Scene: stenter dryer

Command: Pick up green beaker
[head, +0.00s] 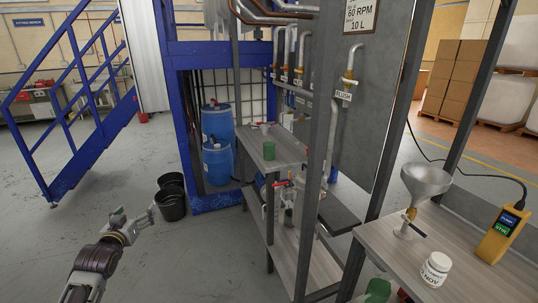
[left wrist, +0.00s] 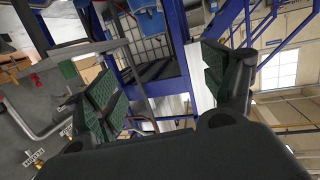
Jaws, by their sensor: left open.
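My left gripper (head: 136,216) is out over the floor, to the left of the rack and well apart from the beaker. Its two dark green ribbed pads also show in the left wrist view (left wrist: 163,85), spread wide with nothing between them. I cannot clearly make out the beaker in the left wrist view. My right gripper is not in view.
Grey rack posts (head: 318,130) stand right of the beaker. Blue drums (head: 217,160) and black buckets (head: 171,197) are left of the rack. A right-hand bench (head: 460,265) holds a funnel (head: 424,181), a white jar (head: 435,269) and a yellow meter (head: 503,236).

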